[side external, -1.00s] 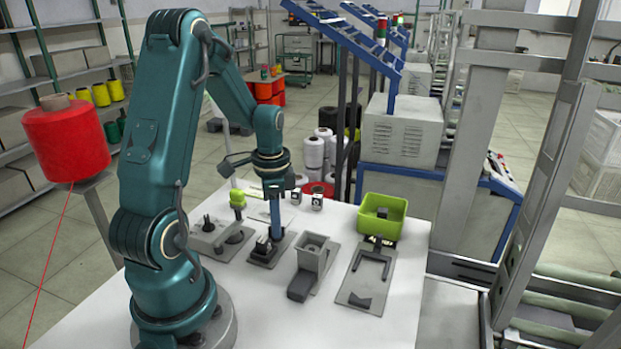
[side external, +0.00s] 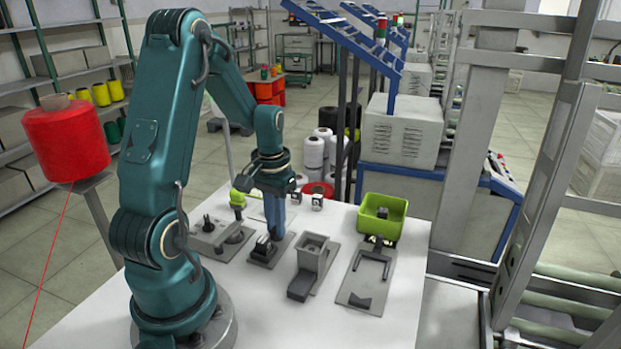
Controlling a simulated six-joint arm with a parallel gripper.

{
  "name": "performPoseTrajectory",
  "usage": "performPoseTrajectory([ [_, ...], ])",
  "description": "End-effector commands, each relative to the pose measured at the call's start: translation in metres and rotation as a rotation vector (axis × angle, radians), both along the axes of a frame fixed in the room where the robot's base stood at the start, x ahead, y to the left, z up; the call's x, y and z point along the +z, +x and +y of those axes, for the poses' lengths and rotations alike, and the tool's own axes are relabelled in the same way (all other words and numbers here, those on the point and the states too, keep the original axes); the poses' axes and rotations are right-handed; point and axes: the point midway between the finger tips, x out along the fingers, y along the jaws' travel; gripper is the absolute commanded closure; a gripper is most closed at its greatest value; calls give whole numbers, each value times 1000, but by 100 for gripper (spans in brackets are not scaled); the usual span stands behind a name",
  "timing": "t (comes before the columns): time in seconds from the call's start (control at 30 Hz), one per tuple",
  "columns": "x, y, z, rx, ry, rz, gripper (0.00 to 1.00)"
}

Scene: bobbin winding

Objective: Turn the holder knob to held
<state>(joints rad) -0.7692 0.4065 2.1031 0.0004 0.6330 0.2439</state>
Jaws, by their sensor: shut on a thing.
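The holder (side external: 262,252) is a small dark fixture on a dark plate on the white table, in the middle of the row of fixtures. My gripper (side external: 272,236) points straight down over it, with its blue fingers reaching the top of the fixture. The fingers are shut on the holder knob, which is mostly hidden behind and between them. The knob's marking is too small and covered to read, so I cannot tell its setting.
Left of the holder is a grey fixture (side external: 208,236) with a lime-green piece (side external: 237,198) near it. To the right stand a grey block fixture (side external: 312,256) and a plate with a fork-shaped part (side external: 372,268). A green bin (side external: 383,214) stands behind. The front table is clear.

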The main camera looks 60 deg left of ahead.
Motion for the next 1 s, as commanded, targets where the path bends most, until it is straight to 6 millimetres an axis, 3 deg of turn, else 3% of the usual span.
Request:
performPoseTrajectory([
  [0.4, 1, 1, 0, 172, 2, -5, 100],
  [0.9, 1, 1, 1, 193, 2, -6, 100],
  [0.93, 1, 1, 1, 193, 2, -6, 81],
  [1.0, 1, 1, 1, 192, 2, -5, 55],
])
